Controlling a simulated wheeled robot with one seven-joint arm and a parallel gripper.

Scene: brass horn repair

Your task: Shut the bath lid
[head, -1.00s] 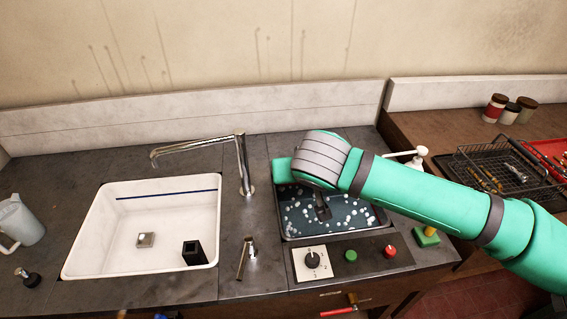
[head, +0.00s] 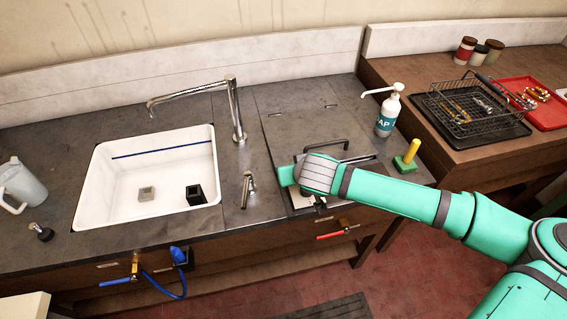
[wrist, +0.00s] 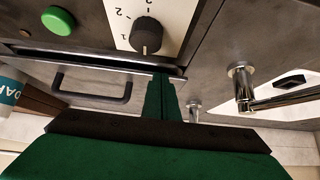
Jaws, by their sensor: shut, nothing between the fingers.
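The bath lid (head: 300,137) is a flat grey plate with a black bar handle, and it covers most or all of the bath in the head view. In the wrist view the lid (wrist: 60,72) lies at the left with its handle, and a narrow dark strip runs between its front edge and the control panel. I cannot tell if it is fully seated. My gripper (head: 318,202) is shut and empty, low over the panel in front of the handle. In the wrist view the fingers (wrist: 163,80) point at the lid's front edge, beside the dial; contact is unclear.
A white sink (head: 90,190) with a tall tap (head: 236,110) is at the left. A soap bottle (head: 388,112) and a yellow-handled green block (head: 407,158) stand right of the bath. A wire basket (head: 462,108) and red tray (head: 548,115) sit on the wooden bench.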

